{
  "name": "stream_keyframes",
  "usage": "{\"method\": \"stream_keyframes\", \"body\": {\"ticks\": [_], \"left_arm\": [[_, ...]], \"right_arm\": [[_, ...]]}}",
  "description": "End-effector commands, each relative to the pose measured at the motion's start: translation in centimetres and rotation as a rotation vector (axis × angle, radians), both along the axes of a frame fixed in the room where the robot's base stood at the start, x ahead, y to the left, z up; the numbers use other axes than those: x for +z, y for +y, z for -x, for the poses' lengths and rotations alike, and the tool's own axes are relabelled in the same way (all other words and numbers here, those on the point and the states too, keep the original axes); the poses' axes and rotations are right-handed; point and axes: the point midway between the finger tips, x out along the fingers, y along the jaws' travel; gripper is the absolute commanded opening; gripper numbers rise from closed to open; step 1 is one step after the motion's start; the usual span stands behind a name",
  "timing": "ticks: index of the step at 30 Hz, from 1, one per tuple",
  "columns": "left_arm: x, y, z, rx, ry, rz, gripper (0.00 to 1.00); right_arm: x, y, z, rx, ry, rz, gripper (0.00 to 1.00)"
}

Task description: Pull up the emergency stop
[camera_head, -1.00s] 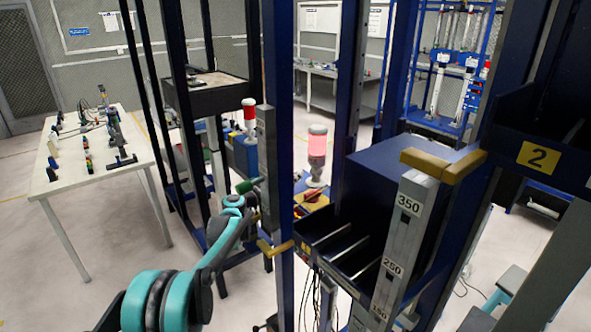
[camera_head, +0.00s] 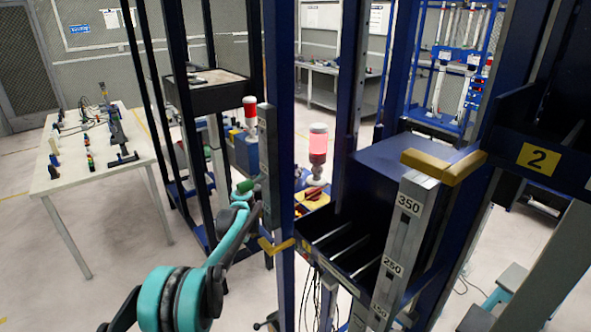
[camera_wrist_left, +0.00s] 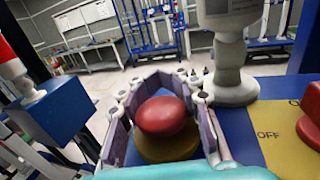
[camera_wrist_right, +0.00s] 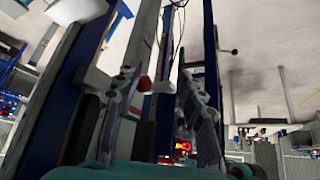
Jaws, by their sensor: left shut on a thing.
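The emergency stop is a round red button (camera_wrist_left: 163,115) on a yellow base (camera_wrist_left: 166,146), seen in the left wrist view. My left gripper (camera_wrist_left: 164,92) has a finger on each side of the red button and is shut on it. In the head view, a blue post hides the button and the left fingertips; the teal left wrist (camera_head: 239,205) shows just left of the post. My right gripper (camera_wrist_right: 160,88) is open in the right wrist view, with nothing seen held between its fingers. It is not visible in the head view.
A signal lamp (camera_head: 317,155) stands close by the button, its pale base (camera_wrist_left: 231,75) right of my left fingers. A yellow OFF panel (camera_wrist_left: 268,134) lies to the right. Blue posts and a rack (camera_head: 340,245) crowd my left arm. A white table (camera_head: 60,180) stands left.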

Motion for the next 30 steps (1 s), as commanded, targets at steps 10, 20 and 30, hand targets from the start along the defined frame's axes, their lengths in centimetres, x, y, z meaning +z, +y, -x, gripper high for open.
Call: {"method": "stream_keyframes", "body": {"ticks": [10,20,30], "left_arm": [[1.5,0.0,0.0,0.001,0.0,0.002,0.0],[1.5,0.0,0.0,0.001,0.0,0.001,0.43],[1.5,1.7,2.1,0.002,0.0,0.0,0.43]], "right_arm": [[1.0,0.0,0.0,0.0,0.0,0.0,0.4],[1.0,0.0,0.0,0.0,0.0,0.0,0.4],[1.0,0.0,0.0,0.0,0.0,0.0,0.4]]}}
